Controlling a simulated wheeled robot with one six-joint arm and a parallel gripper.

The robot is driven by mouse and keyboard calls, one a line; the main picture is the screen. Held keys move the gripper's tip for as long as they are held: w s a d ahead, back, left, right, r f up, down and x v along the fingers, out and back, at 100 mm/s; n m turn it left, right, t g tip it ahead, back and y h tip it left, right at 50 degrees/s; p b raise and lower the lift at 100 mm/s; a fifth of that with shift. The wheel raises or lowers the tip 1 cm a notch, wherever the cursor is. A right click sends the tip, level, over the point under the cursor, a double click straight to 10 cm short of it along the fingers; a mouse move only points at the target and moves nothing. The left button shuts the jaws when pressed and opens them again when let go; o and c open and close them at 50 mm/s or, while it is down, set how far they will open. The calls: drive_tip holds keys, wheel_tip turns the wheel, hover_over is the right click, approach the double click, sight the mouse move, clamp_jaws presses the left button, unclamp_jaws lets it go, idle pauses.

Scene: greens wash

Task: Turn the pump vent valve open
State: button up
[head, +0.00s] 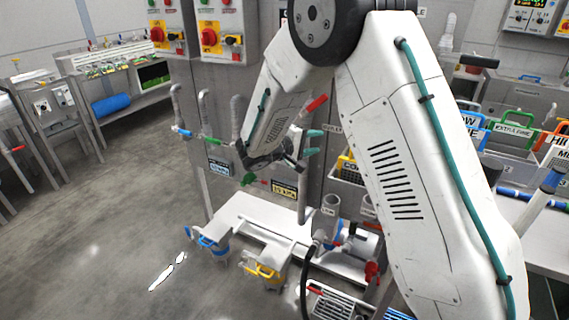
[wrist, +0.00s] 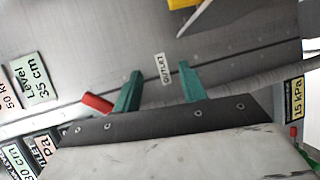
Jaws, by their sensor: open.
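My gripper (head: 317,142) is open, its two teal fingers apart and nothing between them. It is in front of the grey cabinet panel. In the wrist view my gripper (wrist: 160,69) faces the panel, with an OUTLET label (wrist: 161,68) seen between the fingers. A red lever handle (head: 317,103) shows just above the fingers in the head view. A red handle (wrist: 97,103) is beside the left finger in the wrist view, partly hidden. A pump (head: 352,241) with a red valve handle (head: 371,272) stands low at the cabinet. No label readably names the vent valve.
A grey pipe (wrist: 262,88) runs behind the right finger. A white bench (head: 262,228) with blue and yellow fittings is below my gripper. Labelled crates (head: 515,140) stand at the right. The floor (head: 110,225) at the left is clear.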

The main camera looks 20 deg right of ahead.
drive_tip(key=w+a+f+n+t+y, duration=0.1)
drive_tip(key=w+a+f+n+t, duration=0.3)
drive_tip(key=f, duration=0.4)
drive_tip(key=w+a+f+n+t+y, duration=0.1)
drive_tip(key=w+a+f+t, duration=0.3)
drive_tip(key=w+a+f, duration=0.3)
drive_tip(key=w+d, duration=0.1)
drive_tip(key=d, duration=0.1)
drive_tip(key=w+d, duration=0.1)
drive_tip(key=d, duration=0.1)
drive_tip(key=w+d+f, duration=0.1)
drive_tip(key=d, duration=0.1)
drive_tip(key=shift+w+d, duration=0.3)
drive_tip(key=shift+w, duration=0.05)
clamp_jaws()
